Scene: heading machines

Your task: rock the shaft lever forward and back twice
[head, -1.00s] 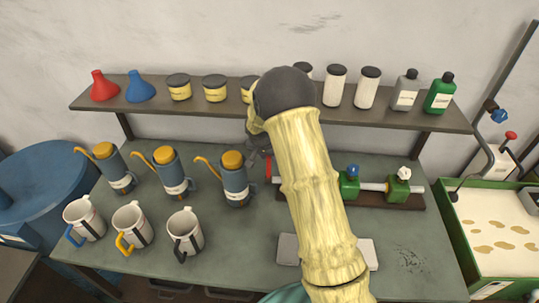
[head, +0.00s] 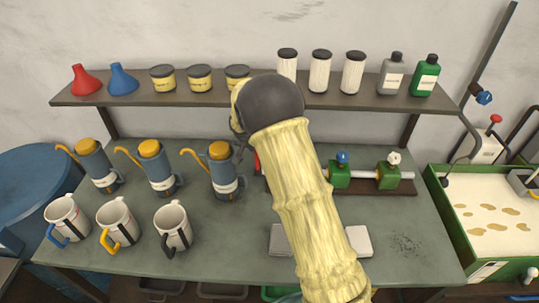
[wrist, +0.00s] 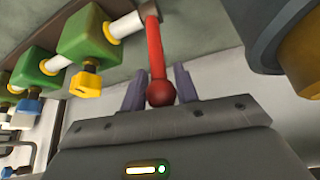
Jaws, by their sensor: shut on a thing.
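The shaft lever is a red rod with a round red knob (wrist: 160,92) in the wrist view. It joins the end of a white shaft (wrist: 124,26). My gripper (wrist: 160,76) has its two grey fingers on either side of the rod at the knob, shut on the lever. In the head view my arm hides the gripper, and only a sliver of the red lever (head: 257,163) shows left of the arm. The shaft (head: 363,175) runs through green blocks (head: 388,175) on a brown base.
Blue oil cans (head: 222,178) stand just left of the lever, with mugs (head: 173,226) in front. A shelf (head: 190,99) with jars, funnels and bottles runs behind. Pale blocks (head: 358,240) lie in front. A green tray machine (head: 497,222) stands at right.

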